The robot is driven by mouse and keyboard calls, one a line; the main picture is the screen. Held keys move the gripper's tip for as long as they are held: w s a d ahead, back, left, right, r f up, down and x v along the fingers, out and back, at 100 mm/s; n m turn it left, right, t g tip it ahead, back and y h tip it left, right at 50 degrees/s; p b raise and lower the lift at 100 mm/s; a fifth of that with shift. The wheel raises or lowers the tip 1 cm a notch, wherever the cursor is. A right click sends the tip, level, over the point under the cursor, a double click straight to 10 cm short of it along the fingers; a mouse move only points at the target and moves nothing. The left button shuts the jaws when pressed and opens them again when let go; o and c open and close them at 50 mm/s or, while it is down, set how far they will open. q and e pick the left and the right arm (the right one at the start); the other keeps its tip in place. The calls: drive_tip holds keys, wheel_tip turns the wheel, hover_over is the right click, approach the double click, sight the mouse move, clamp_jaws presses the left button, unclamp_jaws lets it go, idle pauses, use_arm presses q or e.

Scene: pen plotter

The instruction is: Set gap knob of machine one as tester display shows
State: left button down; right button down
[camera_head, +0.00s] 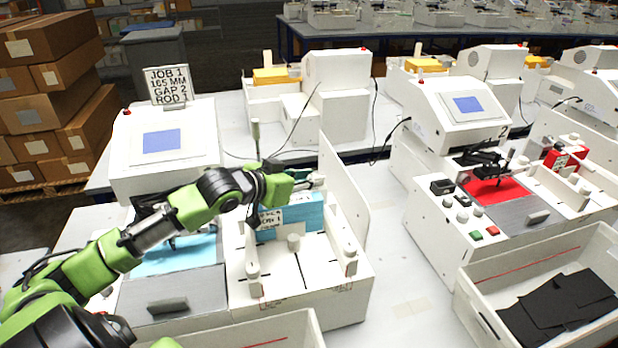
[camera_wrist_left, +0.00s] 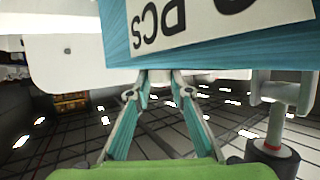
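Machine one, with a blank blue screen (camera_head: 162,141), stands at the left. A sign (camera_head: 167,85) on it reads JOB 1, 165 MM, GAP 2, ROD 1. Its right tray holds a teal block (camera_head: 301,217) with a white label. Pale round knobs stand on the tray's front (camera_head: 252,270), middle (camera_head: 294,242) and right side (camera_head: 350,251); I cannot tell which is the gap knob. My left gripper (camera_head: 312,180) is over the teal block. In the left wrist view, its fingertips (camera_wrist_left: 161,76) are apart, with the teal block (camera_wrist_left: 118,38) beyond. My right gripper is not in view.
A tall white panel (camera_head: 343,190) borders the tray on the right. Machine two (camera_head: 455,215) stands farther right, with a bin of black sheets (camera_head: 560,310) before it. White table shows between the machines. A post with a red ring (camera_wrist_left: 272,148) is beside my left gripper.

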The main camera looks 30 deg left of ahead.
use_arm(q)
drive_tip(key=shift+d, duration=0.1)
drive_tip(key=shift+d+r+n+y+p, duration=0.15)
drive_tip(key=shift+r+n+y+p, duration=0.05)
drive_tip(key=shift+n+y+p, duration=0.7)
drive_tip(key=n+y, duration=0.1)
drive_tip(key=n+y+p, duration=0.2)
drive_tip(key=shift+d+f, duration=0.1)
drive_tip(key=shift+d, duration=0.15)
drive_tip(key=n+g+y, duration=0.1)
drive_tip(key=n+y, duration=0.1)
drive_tip(key=shift+w+d+f+y+p, duration=0.1)
drive_tip(key=shift+y+p, duration=0.25)
drive_tip(key=shift+y, duration=0.05)
drive_tip(key=shift+n+g+y, duration=0.6)
drive_tip(key=shift+n+y, duration=0.3)
drive_tip(key=shift+n, duration=0.1)
drive_tip(key=c, duration=1.8)
unclamp_jaws()
